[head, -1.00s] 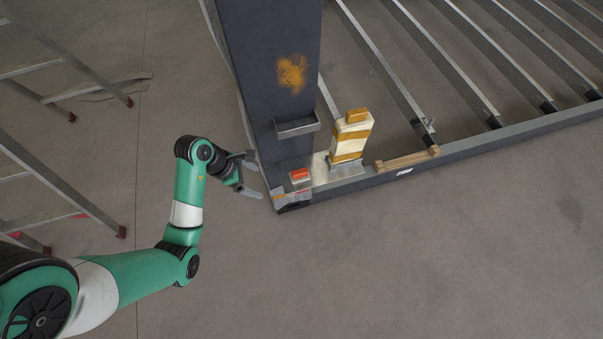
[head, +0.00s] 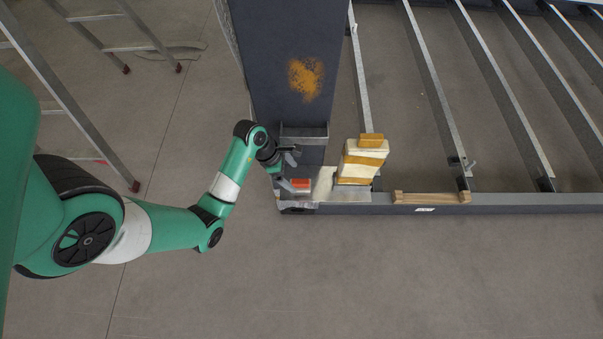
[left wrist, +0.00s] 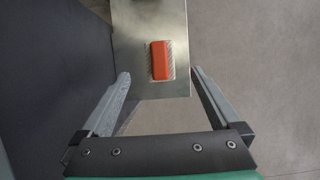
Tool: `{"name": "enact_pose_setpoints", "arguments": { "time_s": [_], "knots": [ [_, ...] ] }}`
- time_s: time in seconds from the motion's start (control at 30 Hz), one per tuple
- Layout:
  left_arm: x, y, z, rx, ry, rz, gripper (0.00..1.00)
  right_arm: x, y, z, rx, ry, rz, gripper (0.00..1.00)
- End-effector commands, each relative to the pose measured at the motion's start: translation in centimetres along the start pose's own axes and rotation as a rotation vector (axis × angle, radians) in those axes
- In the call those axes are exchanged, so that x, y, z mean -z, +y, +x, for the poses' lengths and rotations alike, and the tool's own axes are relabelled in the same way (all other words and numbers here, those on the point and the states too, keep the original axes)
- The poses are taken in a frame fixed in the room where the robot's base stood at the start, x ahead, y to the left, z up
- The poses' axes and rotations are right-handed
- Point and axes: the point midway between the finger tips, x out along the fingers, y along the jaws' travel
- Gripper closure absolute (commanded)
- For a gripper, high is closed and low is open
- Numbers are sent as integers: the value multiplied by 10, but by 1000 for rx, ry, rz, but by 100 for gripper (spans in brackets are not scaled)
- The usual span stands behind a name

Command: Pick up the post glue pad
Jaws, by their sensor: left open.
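A small orange-red block (head: 301,184), seemingly the post glue pad, lies at the foot of the dark post, on a grey metal plate (head: 325,187). In the left wrist view the orange block (left wrist: 160,60) sits on a pale textured patch on the plate. My left gripper (head: 290,168) is open and empty beside the block in the head view. In the left wrist view its two fingers reach forward on either side of the block, with a gap on both sides. I cannot tell whether they are level with it. My right gripper is not in view.
The dark post (head: 282,60) carries an orange-brown patch (head: 305,78) and a small metal shelf (head: 304,132) above the block. A cream and yellow package (head: 362,160) stands to the right. A wooden piece (head: 431,197) lies on the frame's beam. Ladders (head: 72,95) stand at left.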

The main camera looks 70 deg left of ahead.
Motion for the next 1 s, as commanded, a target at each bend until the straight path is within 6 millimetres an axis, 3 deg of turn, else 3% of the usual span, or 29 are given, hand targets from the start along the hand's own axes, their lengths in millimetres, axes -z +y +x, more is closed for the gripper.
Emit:
{"name": "enact_pose_setpoints", "arguments": {
  "time_s": [0.17, 0.47, 0.73, 0.77, 1.0],
  "knots": [
    [0, 0, 6, 1, 1, 0, 3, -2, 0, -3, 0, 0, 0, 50],
    [1, 0, 57, 1, 0, 2, 3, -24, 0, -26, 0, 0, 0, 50],
    [0, 0, 60, -1, 0, 0, 3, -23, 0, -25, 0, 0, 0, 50],
    [0, 0, 60, -1, 0, 0, 4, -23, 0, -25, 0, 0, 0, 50],
    [0, 0, 60, 0, 0, 0, 48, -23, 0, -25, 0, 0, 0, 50]
  ]
}}
